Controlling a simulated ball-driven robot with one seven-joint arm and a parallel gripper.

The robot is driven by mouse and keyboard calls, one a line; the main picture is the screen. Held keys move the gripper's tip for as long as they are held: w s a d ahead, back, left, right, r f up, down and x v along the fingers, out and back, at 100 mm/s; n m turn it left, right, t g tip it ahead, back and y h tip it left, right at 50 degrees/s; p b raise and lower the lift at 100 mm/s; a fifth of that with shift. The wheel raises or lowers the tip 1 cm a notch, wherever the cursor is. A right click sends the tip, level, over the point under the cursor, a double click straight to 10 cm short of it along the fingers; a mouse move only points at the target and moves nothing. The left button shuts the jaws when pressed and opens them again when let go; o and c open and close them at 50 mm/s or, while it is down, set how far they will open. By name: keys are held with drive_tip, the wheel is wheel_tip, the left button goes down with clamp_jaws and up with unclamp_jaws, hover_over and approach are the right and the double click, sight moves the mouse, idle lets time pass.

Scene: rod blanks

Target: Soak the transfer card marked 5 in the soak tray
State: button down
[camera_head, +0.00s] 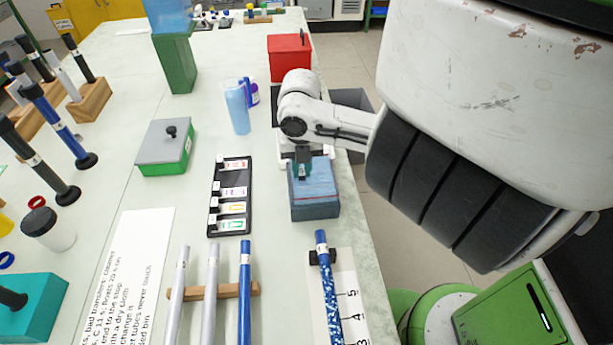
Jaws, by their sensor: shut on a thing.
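My gripper (303,165) points down at the far part of a blue box-like tray (315,208), which may be the soak tray. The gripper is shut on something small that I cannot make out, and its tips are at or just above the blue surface. A black card rack (244,213) lies to the left of the tray. It holds several small white cards with coloured patches: red (234,165), purple (232,191), orange (233,208) and green (232,225). Their marks are too small to read, so I cannot tell which is card 5.
A grey-lidded green box (165,147) is left. Rods lie on a wooden rest (215,292) in front. The table edge is close on the right.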

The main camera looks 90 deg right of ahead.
sight(302, 171)
drive_tip(key=shift+r, duration=0.15)
drive_tip(key=shift+r+p, duration=2.3)
drive_tip(key=shift+r, duration=0.95)
wheel_tip(302, 171, up, 4)
drive_tip(key=p, duration=0.2)
drive_tip(key=shift+p, duration=0.35)
